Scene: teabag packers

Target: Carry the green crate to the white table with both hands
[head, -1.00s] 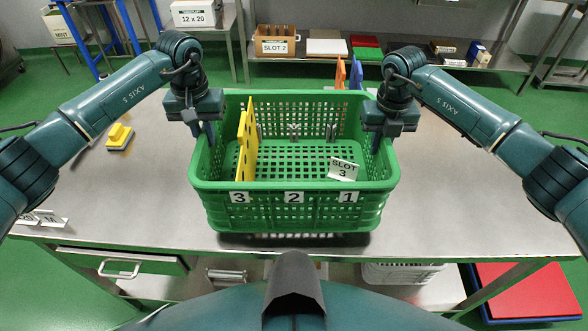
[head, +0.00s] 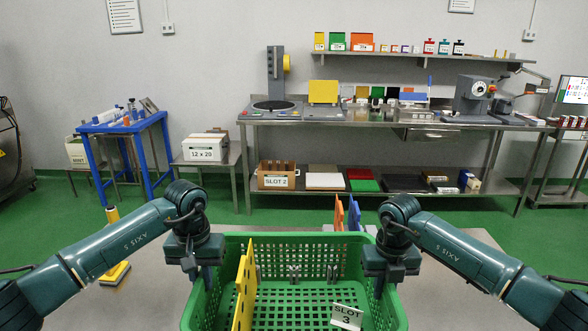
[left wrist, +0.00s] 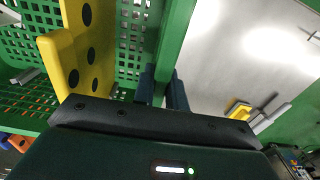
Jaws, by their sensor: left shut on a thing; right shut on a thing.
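The green crate (head: 290,242) is at the bottom middle of the head view, its lower part cut off by the frame edge. A yellow divider with holes (head: 243,290) stands inside it at the left, and a SLOT 3 card (head: 347,316) lies inside at the right. My left gripper (head: 206,277) is shut on the crate's left rim. The left wrist view shows its fingers (left wrist: 166,92) on either side of the green wall (left wrist: 174,40). My right gripper (head: 380,282) is shut on the crate's right rim. No white table can be made out for certain.
The crate is over a steel table (head: 140,310). A yellow-based tool (head: 115,270) is at its left. Beyond a green floor are a blue stand (head: 122,128), a small table with a 12 x 20 box (head: 205,147), and a long steel bench (head: 400,121) with machines.

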